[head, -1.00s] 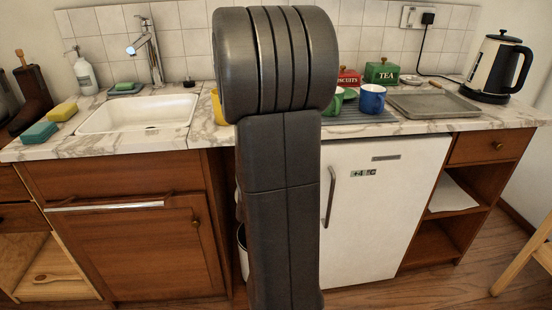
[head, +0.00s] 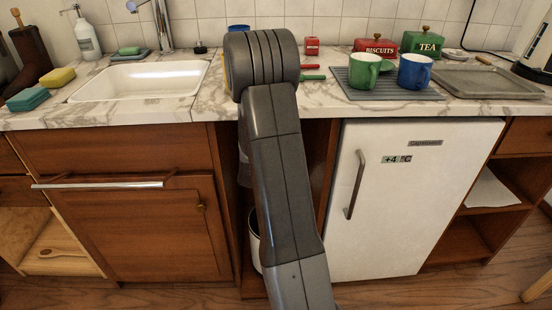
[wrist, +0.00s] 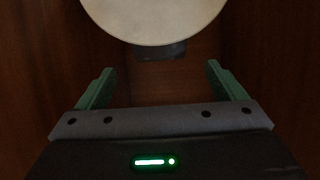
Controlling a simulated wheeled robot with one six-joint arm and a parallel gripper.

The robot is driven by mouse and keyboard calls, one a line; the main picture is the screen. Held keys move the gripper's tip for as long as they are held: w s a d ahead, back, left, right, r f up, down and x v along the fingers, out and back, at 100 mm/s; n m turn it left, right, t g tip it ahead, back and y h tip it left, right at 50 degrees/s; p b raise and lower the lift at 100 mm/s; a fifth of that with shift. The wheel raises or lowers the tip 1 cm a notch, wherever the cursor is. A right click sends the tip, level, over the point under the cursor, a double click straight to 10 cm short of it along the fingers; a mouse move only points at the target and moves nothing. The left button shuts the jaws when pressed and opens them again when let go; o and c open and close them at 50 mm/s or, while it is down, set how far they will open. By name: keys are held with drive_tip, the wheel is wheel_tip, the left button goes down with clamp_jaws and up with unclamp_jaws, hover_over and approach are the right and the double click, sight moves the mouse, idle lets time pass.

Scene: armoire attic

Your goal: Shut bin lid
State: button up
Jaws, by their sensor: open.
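The bin (head: 254,243) stands low in the dark recess between the wooden cupboard and the fridge. Only a pale strip of its side shows in the head view, past my arm. A grey piece (head: 244,172) above it may be its raised lid; my arm hides most of it. In the wrist view, a round cream disc (wrist: 153,18), apparently the bin's lid, fills the top edge, with a dark block (wrist: 160,51) just below it. My gripper (wrist: 157,76) is open and empty, its green fingers apart below the disc and not visibly touching it.
The cupboard (head: 150,235) with its metal rail bounds the recess on the left, the white fridge (head: 415,200) on the right. The marble counter (head: 210,90) lies above, with mugs (head: 364,71) and a tray (head: 487,82). The floor in front looks clear.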

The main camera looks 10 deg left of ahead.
drive_tip(key=x, duration=0.5)
drive_tip(key=shift+w+b, duration=0.2)
drive_tip(key=shift+b, duration=0.2)
